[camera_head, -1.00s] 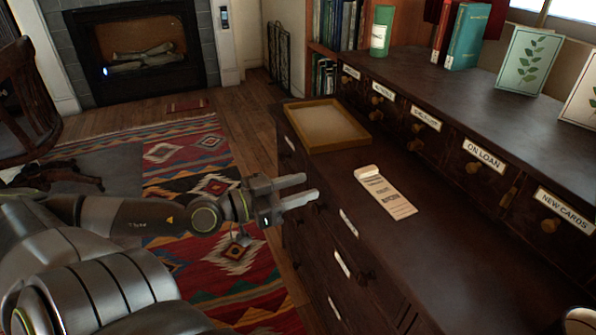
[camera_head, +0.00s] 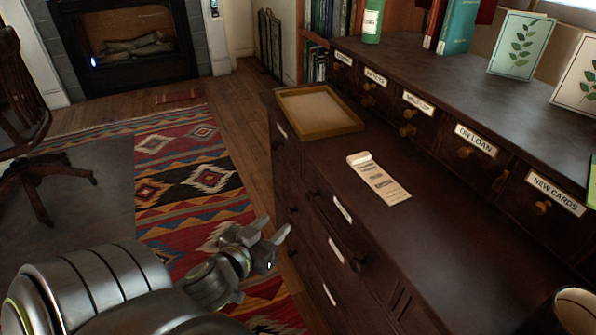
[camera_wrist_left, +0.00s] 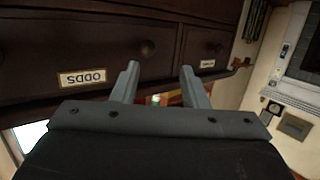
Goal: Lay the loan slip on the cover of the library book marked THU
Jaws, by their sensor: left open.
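The loan slip (camera_head: 379,178), a cream strip with dark print and a rounded top end, lies flat on the dark wooden counter. My left gripper (camera_head: 276,228) is open and empty, in front of the cabinet's drawers, to the left of the slip and apart from it. In the left wrist view its two fingers (camera_wrist_left: 158,82) stand apart with nothing between them, facing drawers, one labelled ODDS. No book marked THU can be made out. My right gripper is not in view.
A shallow wooden tray (camera_head: 318,134) sits on the counter behind the slip. Small labelled drawers (camera_head: 476,140) run along the right, with cards (camera_head: 520,45) and upright books (camera_head: 460,25) above. A cup (camera_head: 577,310) stands at lower right. The counter around the slip is bare.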

